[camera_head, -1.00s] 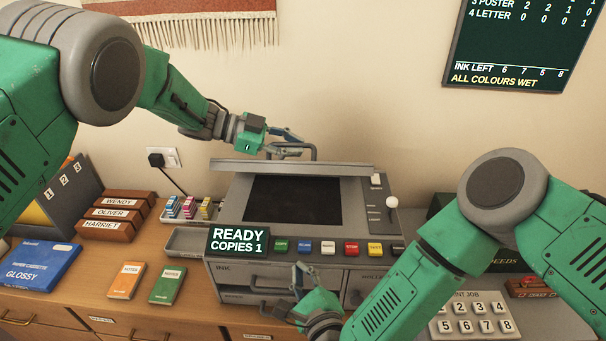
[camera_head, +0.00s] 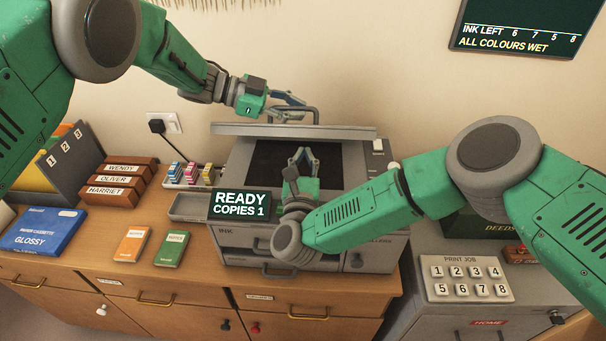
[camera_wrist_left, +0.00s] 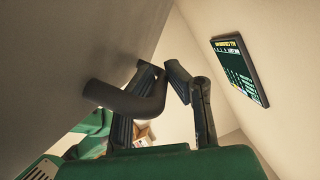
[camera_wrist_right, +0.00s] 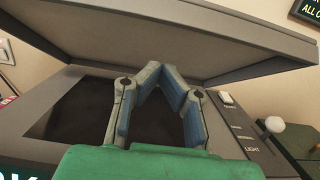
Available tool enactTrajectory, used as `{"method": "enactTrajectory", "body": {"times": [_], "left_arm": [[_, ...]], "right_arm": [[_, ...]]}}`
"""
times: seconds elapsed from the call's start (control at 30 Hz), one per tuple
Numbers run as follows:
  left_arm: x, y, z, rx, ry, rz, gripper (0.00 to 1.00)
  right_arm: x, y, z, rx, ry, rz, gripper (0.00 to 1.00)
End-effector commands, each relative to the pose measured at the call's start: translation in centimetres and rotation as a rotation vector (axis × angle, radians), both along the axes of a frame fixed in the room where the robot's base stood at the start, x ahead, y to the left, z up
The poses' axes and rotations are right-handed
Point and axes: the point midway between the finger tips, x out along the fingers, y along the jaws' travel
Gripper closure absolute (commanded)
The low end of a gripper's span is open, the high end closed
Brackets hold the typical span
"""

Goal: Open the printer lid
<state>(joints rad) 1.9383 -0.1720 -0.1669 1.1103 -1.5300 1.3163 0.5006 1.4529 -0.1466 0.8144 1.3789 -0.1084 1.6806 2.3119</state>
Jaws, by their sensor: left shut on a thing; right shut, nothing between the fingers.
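The printer (camera_head: 228,165) stands on the wooden bureau with its grey lid (camera_head: 345,132) raised, showing the dark glass (camera_head: 265,160). In the head view I see the lid nearly edge-on; its underside fills the top of the right wrist view (camera_wrist_right: 190,35). My left gripper (camera_head: 303,108) is shut on the lid's dark bar handle (camera_head: 316,112), which also shows between its fingers in the left wrist view (camera_wrist_left: 130,98). My right gripper (camera_head: 303,156) is shut and empty over the glass, below the lid. Its fingertips meet in the right wrist view (camera_wrist_right: 160,75).
A display (camera_head: 240,205) reading READY stands at the printer's front left. My right forearm hides part of the front. Ink cartridges (camera_head: 190,172), notebooks (camera_head: 132,244) and wooden boxes (camera_head: 125,180) stand to the left. A number keypad (camera_head: 466,278) is to the right.

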Motion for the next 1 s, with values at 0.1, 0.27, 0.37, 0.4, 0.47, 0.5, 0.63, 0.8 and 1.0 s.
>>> {"method": "enactTrajectory", "body": {"times": [0.1, 0.27, 0.37, 0.4, 0.47, 0.5, 0.63, 0.8, 1.0], "left_arm": [[0.1, 0.2, -0.1, 0.004, -0.001, 0.004, 1.0], [0.1, 0.2, -0.1, 0.003, -0.002, 0.005, 1.0], [0.1, 0.2, -0.1, 0.005, -0.001, 0.005, 1.0], [0.1, 0.2, -0.1, 0.005, -0.001, 0.005, 1.0], [0.1, 0.2, -0.1, 0.005, -0.001, 0.005, 1.0], [0.1, 0.2, -0.1, 0.005, -0.001, 0.005, 1.0], [0.1, 0.2, -0.1, 0.005, -0.001, 0.005, 1.0], [0.1, 0.2, -0.1, 0.005, -0.001, 0.005, 1.0], [0.0, 0.2, -0.2, 0.006, 0.002, 0.002, 1.0]], "right_arm": [[1.1, 0.0, 1.8, 0.0, -0.003, 0.001, 1.0], [2.0, 0.0, 2.9, -0.001, -0.002, 0.001, 1.0], [2.2, 0.0, 3.2, -0.001, 0.0, 0.001, 1.0], [2.2, 0.0, 3.2, -0.001, 0.0, 0.001, 1.0], [2.2, 0.0, 3.2, -0.001, 0.0, 0.001, 1.0], [2.2, 0.0, 3.2, -0.001, 0.0, 0.001, 1.0], [2.2, 0.0, 3.2, -0.001, 0.0, 0.001, 1.0], [2.6, -0.2, 3.8, 0.002, 0.024, -0.004, 1.0], [3.0, -0.1, 4.6, -0.001, 0.056, -0.001, 1.0]]}}
